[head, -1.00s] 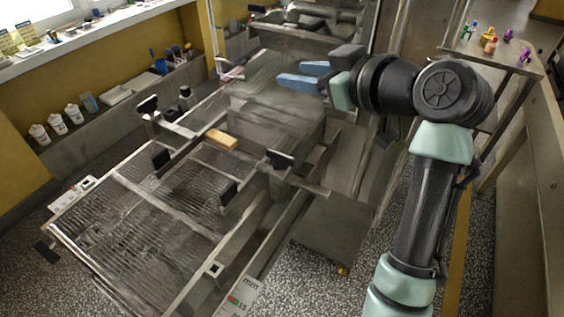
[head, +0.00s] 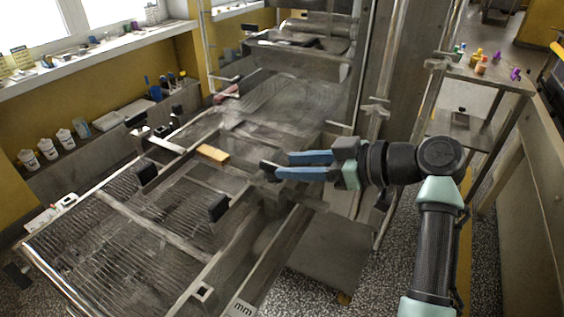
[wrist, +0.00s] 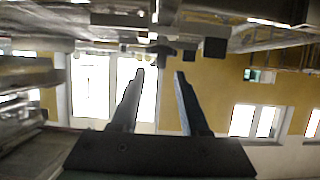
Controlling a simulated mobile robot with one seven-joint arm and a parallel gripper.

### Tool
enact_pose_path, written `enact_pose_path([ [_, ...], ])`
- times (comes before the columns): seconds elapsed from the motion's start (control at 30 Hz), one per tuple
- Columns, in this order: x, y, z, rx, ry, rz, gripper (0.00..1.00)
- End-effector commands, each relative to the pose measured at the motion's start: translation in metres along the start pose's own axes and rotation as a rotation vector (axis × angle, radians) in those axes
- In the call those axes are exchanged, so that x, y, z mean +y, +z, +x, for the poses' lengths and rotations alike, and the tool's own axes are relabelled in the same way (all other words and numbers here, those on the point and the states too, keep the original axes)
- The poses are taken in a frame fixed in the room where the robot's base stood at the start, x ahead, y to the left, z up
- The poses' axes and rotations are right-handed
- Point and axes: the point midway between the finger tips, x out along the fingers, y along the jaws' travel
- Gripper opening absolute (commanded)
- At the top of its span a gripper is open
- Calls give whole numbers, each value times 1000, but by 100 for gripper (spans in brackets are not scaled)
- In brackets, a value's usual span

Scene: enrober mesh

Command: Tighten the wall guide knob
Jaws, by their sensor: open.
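My gripper (head: 283,165) is open, its two blue fingers pointing left in the head view at the right side of the machine. A black knob (head: 267,168) on the right side rail lies just beyond the fingertips, partly overlapped by them. I cannot tell whether they touch it. Other black knobs stand along the guides, such as one on the mesh (head: 218,207), one at the guide's middle (head: 146,172) and one at the far left (head: 135,120). Which one is the wall guide knob is not marked.
A metal post (head: 383,120) stands behind my arm. A side table (head: 490,75) with small colored objects is at the upper right. White bottles (head: 47,148) stand at the left wall.

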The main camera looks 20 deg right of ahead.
Motion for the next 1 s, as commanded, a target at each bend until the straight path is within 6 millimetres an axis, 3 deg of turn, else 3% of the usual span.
enact_pose_path([
  [0.2, 0, 0, 27, -1, -1, 1, 45],
  [0.57, 0, 0, 33, 0, 1, 0, 45],
  [0.83, 0, 0, 33, 0, 1, 0, 0],
  [1.0, 0, 0, 32, 0, 1, 0, 0],
])
